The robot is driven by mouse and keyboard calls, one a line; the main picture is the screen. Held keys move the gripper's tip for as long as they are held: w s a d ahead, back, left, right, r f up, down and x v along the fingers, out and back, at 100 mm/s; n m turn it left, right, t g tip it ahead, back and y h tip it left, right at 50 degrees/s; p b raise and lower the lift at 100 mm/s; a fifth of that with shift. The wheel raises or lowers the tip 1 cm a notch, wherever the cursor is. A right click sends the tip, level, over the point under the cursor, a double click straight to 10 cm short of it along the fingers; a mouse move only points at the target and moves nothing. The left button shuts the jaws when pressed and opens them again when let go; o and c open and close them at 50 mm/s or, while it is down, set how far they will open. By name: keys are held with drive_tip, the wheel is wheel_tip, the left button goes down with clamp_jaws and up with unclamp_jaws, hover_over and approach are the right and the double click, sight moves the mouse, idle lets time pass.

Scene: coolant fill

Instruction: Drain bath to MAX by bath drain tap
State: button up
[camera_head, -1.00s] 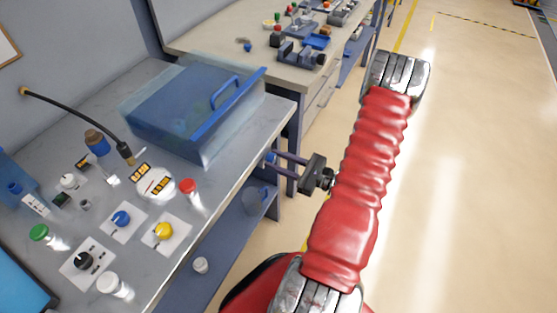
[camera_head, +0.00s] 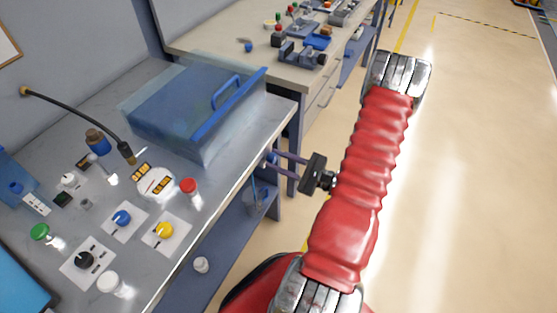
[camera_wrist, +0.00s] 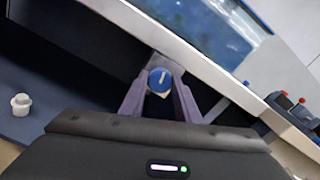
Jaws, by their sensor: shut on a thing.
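The bath (camera_head: 165,112) is a blue see-through tank with a blue handle on its lid, on the near bench. Part of its blue content shows at the top of the wrist view (camera_wrist: 205,32). The bath drain tap (camera_wrist: 160,79) is a round blue knob with a white pointer line, under the bench edge. My gripper (camera_wrist: 160,86) is shut on this knob, one finger on each side. In the head view my gripper (camera_head: 272,158) reaches in below the bench edge. The MAX mark cannot be made out.
A clear container (camera_head: 254,201) stands on the lower shelf, with a thin blue streak above it. A white knob-like piece (camera_head: 201,265) is on the shelf nearer me. Several coloured knobs, including a yellow one (camera_head: 164,230), stand on the bench top. The floor at right is clear.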

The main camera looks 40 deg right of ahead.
drive_tip(key=shift+n, duration=1.6)
drive_tip(key=o, duration=1)
drive_tip(key=shift+o, duration=0.2)
drive_tip(key=shift+s+d, duration=0.1)
drive_tip(key=shift+s, duration=0.05)
drive_tip(key=v, duration=1.3)
drive_tip(key=shift+s, duration=0.3)
